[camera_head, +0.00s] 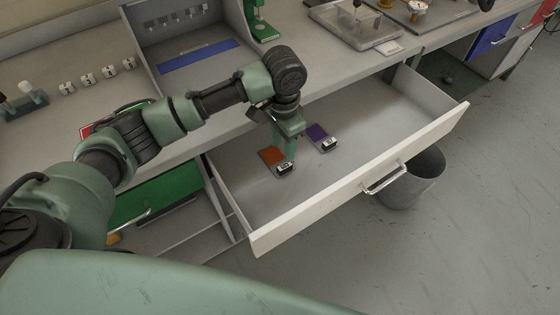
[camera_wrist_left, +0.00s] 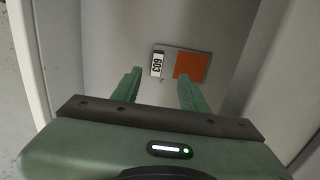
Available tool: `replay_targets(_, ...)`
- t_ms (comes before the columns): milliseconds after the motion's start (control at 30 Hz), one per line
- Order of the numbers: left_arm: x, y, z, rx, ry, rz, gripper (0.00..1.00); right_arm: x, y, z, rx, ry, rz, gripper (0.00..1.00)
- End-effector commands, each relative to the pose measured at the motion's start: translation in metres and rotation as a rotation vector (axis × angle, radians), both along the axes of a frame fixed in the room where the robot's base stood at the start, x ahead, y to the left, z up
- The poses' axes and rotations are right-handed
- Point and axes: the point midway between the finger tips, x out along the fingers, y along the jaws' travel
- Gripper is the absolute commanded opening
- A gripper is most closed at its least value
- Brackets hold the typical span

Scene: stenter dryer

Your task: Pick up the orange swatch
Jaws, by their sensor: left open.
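The orange swatch (camera_head: 271,156) lies flat in the open drawer, on a small grey card with a white number tag at one end. In the left wrist view the orange swatch (camera_wrist_left: 190,66) is ahead of the fingertips, with its tag reading 603. My left gripper (camera_head: 291,154) is over the drawer, close beside the swatch in the head view. In the left wrist view my left gripper (camera_wrist_left: 158,78) has its two fingers apart with nothing between them. The swatch looks free of the fingers. My right gripper is in neither view.
A purple swatch (camera_head: 318,133) with its own tag lies to the right in the same drawer (camera_head: 375,125). The drawer walls and front panel (camera_head: 350,182) surround the swatches. A grey bin (camera_head: 412,182) stands beyond the drawer front. A green drawer (camera_head: 155,198) is at lower left.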

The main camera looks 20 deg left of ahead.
Motion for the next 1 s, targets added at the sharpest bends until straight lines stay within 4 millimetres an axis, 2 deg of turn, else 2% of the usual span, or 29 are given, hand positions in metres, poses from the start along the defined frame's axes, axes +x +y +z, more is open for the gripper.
replay_targets(33,0.000,0.000,-0.007,0.000,0.000,0.000,0.44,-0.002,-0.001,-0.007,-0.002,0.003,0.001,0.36)
replay_targets(100,0.000,0.000,-0.010,0.000,0.000,0.000,0.44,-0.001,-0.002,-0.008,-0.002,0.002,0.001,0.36)
replay_targets(433,-0.002,-0.003,-0.042,0.000,0.001,-0.001,0.44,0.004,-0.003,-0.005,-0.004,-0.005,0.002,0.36)
replay_targets(700,-0.004,-0.007,-0.080,0.000,0.000,0.000,0.44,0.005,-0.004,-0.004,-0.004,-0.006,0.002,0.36)
replay_targets(1000,-0.004,-0.007,-0.085,0.001,-0.001,-0.001,0.44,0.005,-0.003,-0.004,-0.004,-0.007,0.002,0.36)
